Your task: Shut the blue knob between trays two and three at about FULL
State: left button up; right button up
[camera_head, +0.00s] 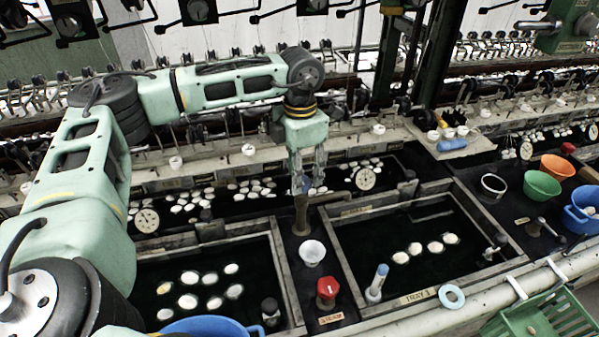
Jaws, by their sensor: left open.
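Between the tray on the left (285,270) and the tray labelled TRAY 3 (345,275) is a narrow dark strip. A brown post (302,218) stands at its far end. My left gripper (308,186) points down just above and behind this post, open. A small patch of blue, possibly the blue knob (317,189), shows beside its fingertips. The fingers hide most of it, so I cannot tell its setting or whether they touch it. A red knob (327,289) stands at the near end of the strip, by a STEAM label. My right gripper is not in view.
A white cup (312,252) stands on the strip between the post and the red knob. White cocoons float in both trays. A white-and-blue bottle (377,283) stands at TRAY 3's near left corner. Bowls and a blue bucket (580,213) are at the right.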

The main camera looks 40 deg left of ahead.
pick_arm(q)
notch_tip(320, 180, up, 11)
jog(key=shift+a+r, duration=0.15)
jog(key=shift+r, duration=0.05)
jog(key=shift+f, duration=0.1)
dwell(1.2)
jog(key=m+p, duration=0.4)
jog(key=m, duration=1.4)
send_over(304, 179)
notch_tip(304, 179, down, 4)
jog(key=shift+f, duration=0.25)
notch_tip(304, 179, down, 6)
jog(key=shift+f+p, duration=0.25)
jog(key=shift+p, duration=0.65)
jog(key=shift+f, duration=0.7)
